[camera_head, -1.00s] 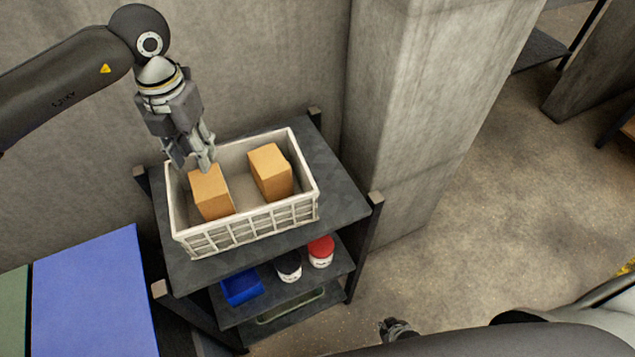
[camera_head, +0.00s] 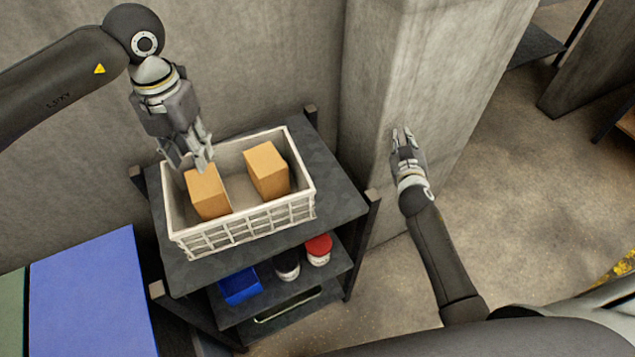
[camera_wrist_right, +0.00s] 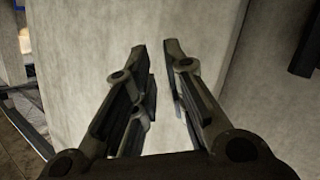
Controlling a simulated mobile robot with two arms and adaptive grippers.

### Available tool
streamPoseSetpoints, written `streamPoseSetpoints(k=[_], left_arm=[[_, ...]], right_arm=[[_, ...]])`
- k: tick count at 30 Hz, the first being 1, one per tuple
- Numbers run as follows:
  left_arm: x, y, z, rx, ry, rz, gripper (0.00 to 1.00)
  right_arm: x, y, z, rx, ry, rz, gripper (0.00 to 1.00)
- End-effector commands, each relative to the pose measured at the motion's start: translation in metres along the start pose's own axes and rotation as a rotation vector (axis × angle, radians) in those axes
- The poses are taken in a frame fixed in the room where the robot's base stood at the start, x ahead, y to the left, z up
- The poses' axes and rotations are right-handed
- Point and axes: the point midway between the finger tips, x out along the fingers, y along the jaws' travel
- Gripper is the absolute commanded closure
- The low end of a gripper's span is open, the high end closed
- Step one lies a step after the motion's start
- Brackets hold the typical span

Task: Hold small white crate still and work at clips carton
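The small white crate (camera_head: 240,228) stands on the top shelf of a dark rack, its rim facing up. Two plain orange-brown cartons stand in it, a left carton (camera_head: 207,193) and a right carton (camera_head: 266,170); I cannot tell which is the clips carton. My left gripper (camera_head: 187,163) points down at the crate's back left corner, close behind the left carton. Whether its fingers pinch the rim is unclear. My right gripper (camera_head: 402,138) is raised right of the rack, before the concrete pillar. In the right wrist view its fingers (camera_wrist_right: 160,60) are apart and empty.
The concrete pillar (camera_head: 385,80) stands right behind the rack (camera_head: 335,200). The lower shelf holds a blue bin (camera_head: 240,286), a dark-lidded jar (camera_head: 287,265) and a red-lidded jar (camera_head: 319,249). A blue surface (camera_head: 92,290) lies at the left. Open floor is at the right.

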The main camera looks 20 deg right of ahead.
Motion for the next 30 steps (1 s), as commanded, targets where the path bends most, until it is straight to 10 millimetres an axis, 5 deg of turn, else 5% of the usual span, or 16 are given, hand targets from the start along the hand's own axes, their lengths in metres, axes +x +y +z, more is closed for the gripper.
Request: streamPoseSetpoints(k=[6,13,24,30], left_arm=[[0.0,0.0,0.0,0.0,0.0,0.0,0.64],[0.0,0.0,0.0,0.0,0.0,0.0,0.64],[0.0,0.0,0.0,0.0,0.0,0.0,0.64],[0.0,0.0,0.0,0.0,0.0,0.0,0.64]], right_arm=[[-0.046,-0.032,-0.076,0.071,0.073,-0.032,0.87],[-0.121,-0.083,-0.124,0.173,0.064,-0.144,0.87],[-0.25,-0.15,-0.145,0.221,-0.064,-0.408,0.87],[-0.272,-0.162,-0.143,0.212,-0.098,-0.465,0.87]])
